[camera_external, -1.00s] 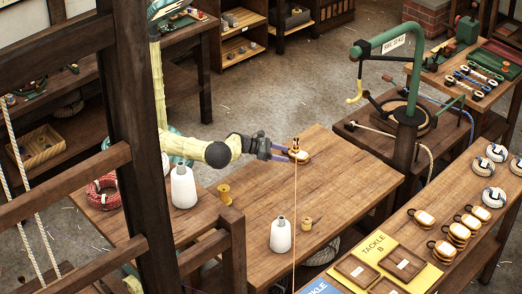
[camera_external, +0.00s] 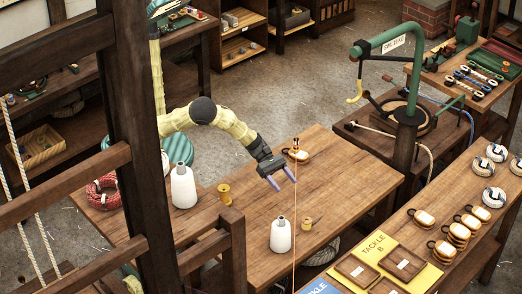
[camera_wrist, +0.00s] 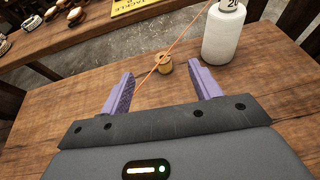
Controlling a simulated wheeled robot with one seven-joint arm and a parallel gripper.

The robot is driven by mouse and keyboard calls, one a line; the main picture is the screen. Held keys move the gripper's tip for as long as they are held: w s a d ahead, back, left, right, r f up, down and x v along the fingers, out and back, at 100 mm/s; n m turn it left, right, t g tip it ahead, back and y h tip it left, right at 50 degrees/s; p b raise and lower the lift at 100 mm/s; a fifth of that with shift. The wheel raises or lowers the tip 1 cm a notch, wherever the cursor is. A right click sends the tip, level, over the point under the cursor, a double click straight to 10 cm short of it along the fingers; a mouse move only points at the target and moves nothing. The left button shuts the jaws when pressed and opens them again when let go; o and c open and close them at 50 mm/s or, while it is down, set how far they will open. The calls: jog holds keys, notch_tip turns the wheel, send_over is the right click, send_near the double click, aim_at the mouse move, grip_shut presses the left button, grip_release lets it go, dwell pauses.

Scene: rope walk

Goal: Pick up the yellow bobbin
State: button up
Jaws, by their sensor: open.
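In the wrist view the yellow bobbin (camera_wrist: 165,65) stands ahead of the fingers, near the middle of the gap. My gripper (camera_external: 282,181) is open and empty, above the table behind the small bobbin. Its purple fingers are apart, with a clear gap to the bobbin, in the wrist view (camera_wrist: 162,80).
A thin orange cord (camera_external: 295,200) runs from a wooden block (camera_external: 296,151) across the table and passes beside the small bobbin and my fingers.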

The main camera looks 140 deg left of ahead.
aim_at(305, 219)
notch_tip(305, 219, down, 5)
jog(key=shift+a+r, duration=0.1)
dwell(0.4)
jog(key=p+x, duration=0.1)
jog(key=x, duration=1)
jog(key=shift+w, duration=0.25)
jog(key=shift+w+f, duration=0.25)
jog(key=shift+f, duration=0.05)
jog(key=shift+a+p+x, duration=0.2)
jog(key=shift+p+x, duration=0.4)
jog(key=shift+x, duration=2)
jog(key=shift+d+f, duration=0.1)
jog(key=shift+f, duration=0.05)
jog(key=shift+c, duration=0.2)
